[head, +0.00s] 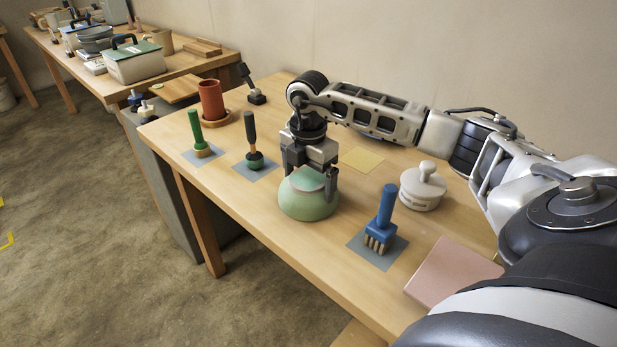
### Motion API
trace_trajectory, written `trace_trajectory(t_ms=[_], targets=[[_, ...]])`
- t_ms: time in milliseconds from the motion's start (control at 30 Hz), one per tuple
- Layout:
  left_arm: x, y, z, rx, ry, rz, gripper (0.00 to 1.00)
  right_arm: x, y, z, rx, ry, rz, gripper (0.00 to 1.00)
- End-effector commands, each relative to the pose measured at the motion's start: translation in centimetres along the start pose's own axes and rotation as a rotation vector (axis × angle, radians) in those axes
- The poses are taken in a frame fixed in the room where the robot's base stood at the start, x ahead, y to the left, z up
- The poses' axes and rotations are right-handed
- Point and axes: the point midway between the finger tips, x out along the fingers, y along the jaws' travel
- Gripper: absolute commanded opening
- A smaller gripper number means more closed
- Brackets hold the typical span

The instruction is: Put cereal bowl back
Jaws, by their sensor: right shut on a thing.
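The green bowl (308,204) is at the middle of the table, with a paler round patch on its top side. It looks rounded, and I cannot tell for sure which way up it is. My right gripper (311,188) points down from above and is shut on the bowl, with one finger showing at its right side. I cannot tell whether the bowl touches the table. A bare yellow mat (362,160) lies on the table behind and to the right of the bowl. My left gripper is out of view.
On the wooden table (270,220), a green-handled tool (196,132) and a black-handled tool (252,142) stand left of the bowl. A blue brush (382,222), a white lidded jar (422,188) and a pink board (453,272) are right. A red cup (212,100) stands behind.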

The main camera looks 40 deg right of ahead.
Motion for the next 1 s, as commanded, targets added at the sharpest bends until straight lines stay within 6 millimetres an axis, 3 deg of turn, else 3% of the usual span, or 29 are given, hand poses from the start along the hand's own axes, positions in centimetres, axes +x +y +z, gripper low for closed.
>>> trace_trajectory(t_ms=[33, 67, 100, 333, 467, 800, 1000], targets=[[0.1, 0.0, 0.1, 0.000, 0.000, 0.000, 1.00, 0.2, 0.0, 0.0, 0.000, 0.000, 0.001, 0.47], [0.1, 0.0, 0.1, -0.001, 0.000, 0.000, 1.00, 0.2, 0.0, 0.0, 0.000, 0.000, 0.000, 0.96], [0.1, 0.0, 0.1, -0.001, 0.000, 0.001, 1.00, 0.2, 0.0, 0.0, 0.000, 0.000, 0.000, 1.00], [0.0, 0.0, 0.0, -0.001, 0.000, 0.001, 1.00, 0.0, 0.0, 0.0, 0.000, 0.000, 0.000, 1.00], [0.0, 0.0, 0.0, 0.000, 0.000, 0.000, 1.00, -1.1, 0.1, 0.1, 0.000, -0.001, 0.003, 1.00], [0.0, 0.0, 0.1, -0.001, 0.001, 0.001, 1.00, -8.2, 0.1, 0.0, 0.000, 0.000, 0.006, 1.00], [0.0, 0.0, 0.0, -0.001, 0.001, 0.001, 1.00, -11.1, 0.1, 0.0, 0.000, 0.000, 0.003, 1.00]])
